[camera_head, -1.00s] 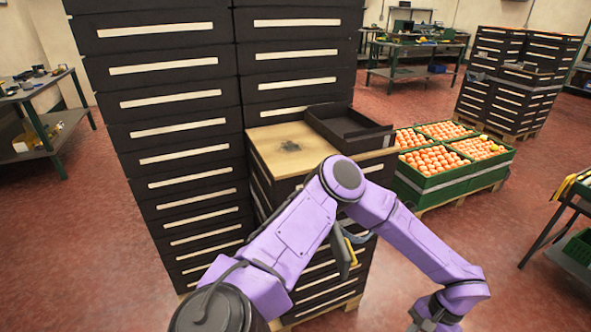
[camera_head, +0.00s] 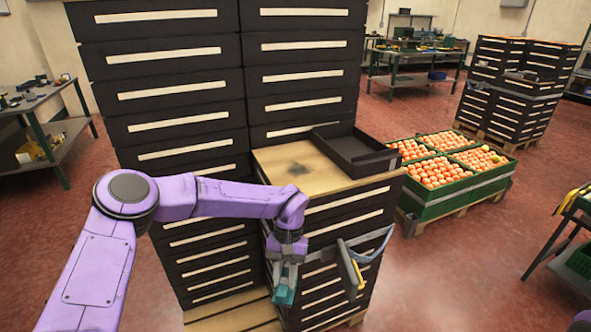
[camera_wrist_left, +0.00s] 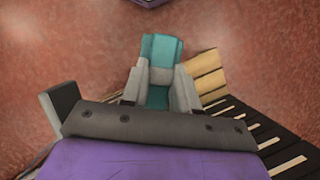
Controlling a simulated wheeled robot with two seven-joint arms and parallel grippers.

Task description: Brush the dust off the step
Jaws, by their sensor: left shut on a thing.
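The step seems to be the pale wooden top (camera_head: 330,182) of the lower crate stack. A dark dust patch (camera_head: 298,168) lies on it. My left gripper (camera_head: 285,281) is below that top, in front of the stack's side, shut on a teal thing (camera_head: 284,294). The teal thing also shows between the fingers in the left wrist view (camera_wrist_left: 160,50); it may be the brush, but no bristles can be made out. My right gripper is out of view.
A shallow black crate (camera_head: 385,162) sits on the wooden top's right part. A grey panel with a yellow edge (camera_head: 347,266) and a blue-grey bracket (camera_head: 375,247) is at the stack's side. A tall crate stack (camera_head: 160,110) rises behind. Orange-filled green crates (camera_head: 432,210) stand right.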

